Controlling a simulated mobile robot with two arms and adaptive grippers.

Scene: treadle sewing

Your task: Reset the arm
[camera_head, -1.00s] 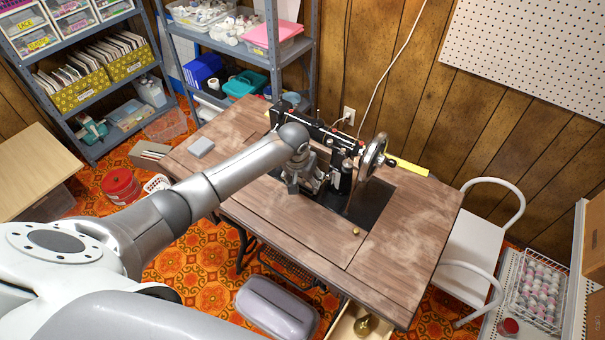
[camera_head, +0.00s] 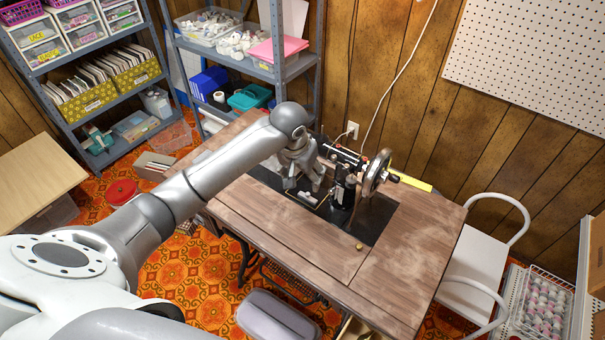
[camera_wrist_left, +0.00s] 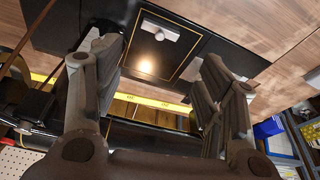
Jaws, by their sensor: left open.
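My left arm reaches in from the left in the head view. Its gripper (camera_head: 310,188) hangs over the left side of the black sewing machine (camera_head: 342,161) on the wooden table. The gripper is open and empty. In the left wrist view its two dark fingers (camera_wrist_left: 155,85) stand wide apart, with the machine's shiny plate (camera_wrist_left: 160,48) visible between them. The machine's handwheel (camera_head: 377,172) is to the right of the gripper. The arm hides the left part of the machine. My right gripper is not in view.
The wooden sewing table (camera_head: 400,262) has clear room at its front and right. A small brass knob (camera_head: 359,247) sits on it. A yellow strip (camera_head: 411,181) lies behind the handwheel. A white chair (camera_head: 468,252) stands at right. Metal shelves (camera_head: 240,62) stand behind, left of the machine.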

